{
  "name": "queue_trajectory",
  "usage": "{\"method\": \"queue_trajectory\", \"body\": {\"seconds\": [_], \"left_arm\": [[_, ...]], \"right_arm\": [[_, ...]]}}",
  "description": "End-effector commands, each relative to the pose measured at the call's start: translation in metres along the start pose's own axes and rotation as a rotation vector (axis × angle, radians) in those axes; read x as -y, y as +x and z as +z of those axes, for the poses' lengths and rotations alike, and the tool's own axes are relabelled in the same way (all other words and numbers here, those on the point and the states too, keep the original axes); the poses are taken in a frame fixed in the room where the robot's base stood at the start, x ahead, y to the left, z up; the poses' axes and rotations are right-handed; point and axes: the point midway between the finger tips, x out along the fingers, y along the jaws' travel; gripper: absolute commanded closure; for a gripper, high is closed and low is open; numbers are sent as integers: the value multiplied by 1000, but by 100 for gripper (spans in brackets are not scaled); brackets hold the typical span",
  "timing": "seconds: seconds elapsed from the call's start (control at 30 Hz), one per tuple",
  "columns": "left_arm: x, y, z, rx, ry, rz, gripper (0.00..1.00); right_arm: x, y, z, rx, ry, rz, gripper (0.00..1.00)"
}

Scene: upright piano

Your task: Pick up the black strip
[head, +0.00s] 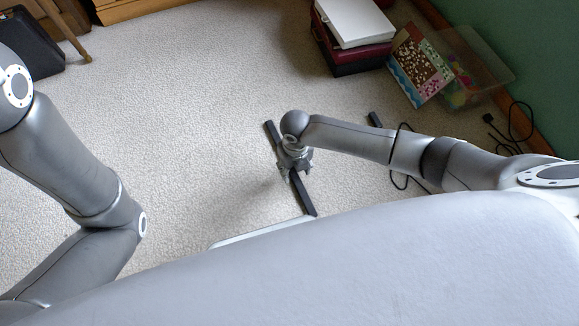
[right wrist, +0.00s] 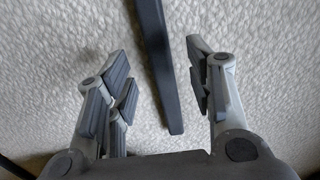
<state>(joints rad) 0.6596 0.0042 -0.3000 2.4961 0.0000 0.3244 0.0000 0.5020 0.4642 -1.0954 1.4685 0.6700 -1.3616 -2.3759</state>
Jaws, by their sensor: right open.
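The black strip (head: 304,196) lies on the pale carpet, running from upper left to lower right in the head view. My right gripper (head: 294,165) is over its middle and hides part of it. In the right wrist view the black strip (right wrist: 162,75) runs between the two open fingers of my right gripper (right wrist: 160,82), with a gap on each side. Its near end shows between the fingers; its far end runs out of the picture. I cannot tell the height of the fingers above the carpet. My left arm shows at the left, but its gripper is out of view.
A dark red box with white item (head: 355,22) on top stands at the back. A clear plastic bin (head: 478,68) and a patterned box (head: 421,66) stand by the green wall. A black cable (head: 512,125) and a short dark piece (head: 375,119) lie at the right. Carpet left of the strip is clear.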

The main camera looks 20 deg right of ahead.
Motion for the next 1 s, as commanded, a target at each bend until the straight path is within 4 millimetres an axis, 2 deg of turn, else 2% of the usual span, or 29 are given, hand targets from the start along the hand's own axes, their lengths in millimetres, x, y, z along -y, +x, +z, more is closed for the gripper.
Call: {"method": "queue_trajectory", "body": {"seconds": [0.03,0.2,0.6,0.9,0.97,1.0], "left_arm": [[-3,-8,-8,-14,2,5,60],[-6,-17,-14,-21,3,8,60],[-7,-19,-15,-21,3,8,60],[-7,-19,-15,-21,2,8,60],[-7,-19,-15,-21,2,8,60],[-7,-19,-15,-21,2,8,60]], "right_arm": [[-1,14,0,0,0,1,52],[-1,30,0,0,0,1,52],[0,33,0,1,0,0,53],[0,33,0,1,0,0,92],[0,33,0,1,0,0,99],[0,33,0,1,0,0,100]]}}
